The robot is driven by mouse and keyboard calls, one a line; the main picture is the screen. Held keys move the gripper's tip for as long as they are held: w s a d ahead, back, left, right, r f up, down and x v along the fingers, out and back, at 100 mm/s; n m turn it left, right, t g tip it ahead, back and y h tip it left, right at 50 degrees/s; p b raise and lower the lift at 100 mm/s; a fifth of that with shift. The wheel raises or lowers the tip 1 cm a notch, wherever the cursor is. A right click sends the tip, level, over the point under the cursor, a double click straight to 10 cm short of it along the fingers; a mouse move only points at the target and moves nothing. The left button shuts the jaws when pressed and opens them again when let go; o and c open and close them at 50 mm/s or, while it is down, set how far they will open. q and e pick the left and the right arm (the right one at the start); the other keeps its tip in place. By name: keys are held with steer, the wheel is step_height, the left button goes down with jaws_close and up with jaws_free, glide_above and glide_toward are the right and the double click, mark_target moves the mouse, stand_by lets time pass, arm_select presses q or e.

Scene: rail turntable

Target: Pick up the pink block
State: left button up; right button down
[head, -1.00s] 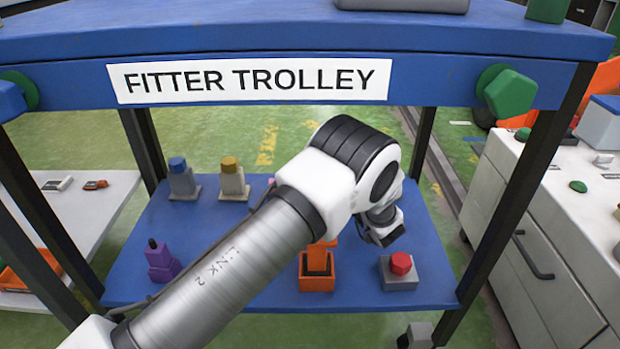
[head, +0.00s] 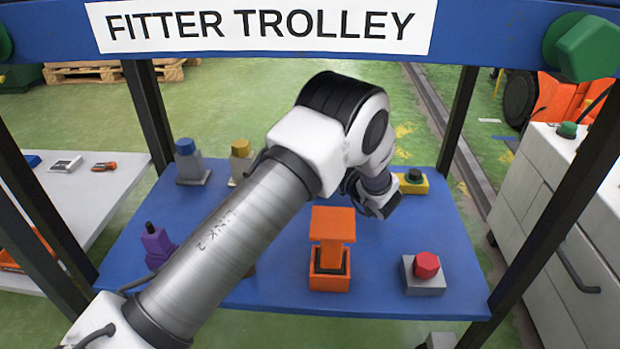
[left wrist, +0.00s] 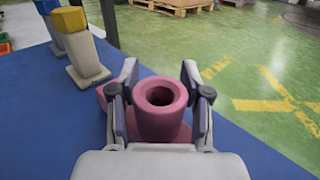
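The pink block (left wrist: 162,118) stands upright in the left wrist view, a round post with a hole in its top on a wider pink base. My left gripper (left wrist: 161,105) is around it, one finger on each side of the post. The fingers look spread a little wider than the post, and firm contact does not show. In the head view my left arm crosses the trolley's lower shelf, hiding the pink block and the fingers. My right gripper is in neither view.
On the blue shelf (head: 385,290) stand an orange block (head: 331,240), a red-topped grey block (head: 425,275), a yellow block (head: 412,184), a purple block (head: 156,246), a blue-topped grey block (head: 190,162) and a yellow-topped block (left wrist: 82,50). Dark posts and the upper deck frame the shelf.

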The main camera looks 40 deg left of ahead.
arm_select(q)
jaws_close()
stand_by(0.5)
